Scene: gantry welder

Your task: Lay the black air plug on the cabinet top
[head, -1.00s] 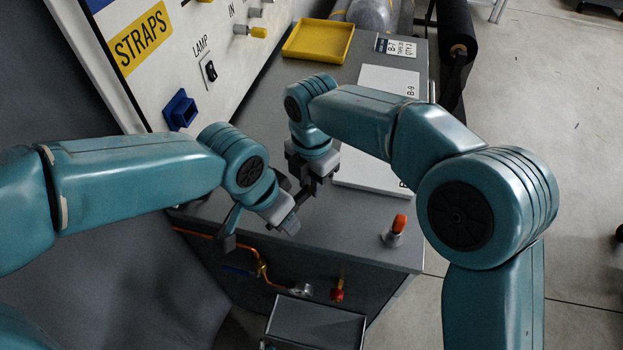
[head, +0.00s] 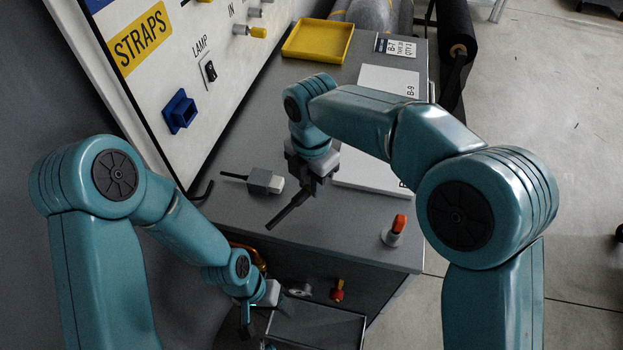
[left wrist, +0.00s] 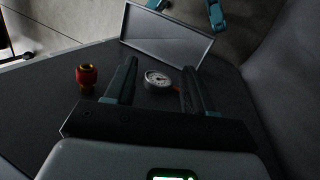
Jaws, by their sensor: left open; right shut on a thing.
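The cabinet top (head: 340,238) is grey. My right gripper (head: 311,186) is above it, shut on a thin dark rod-like thing (head: 288,211) that slants down to the left. I cannot tell whether this is the black air plug. A grey block with a pale end and a thin black stem (head: 262,181) lies on the cabinet top left of it. My left gripper (head: 257,316) is low in front of the cabinet, open. In the left wrist view its fingers (left wrist: 158,72) stand apart with a round gauge (left wrist: 158,79) showing between them.
A red-capped fitting (head: 337,290) is on the cabinet front; it also shows in the left wrist view (left wrist: 87,77). An open grey tray (head: 318,328) is below. An orange-topped piece (head: 395,231), white panels (head: 375,177) and a yellow tray (head: 318,41) occupy the top.

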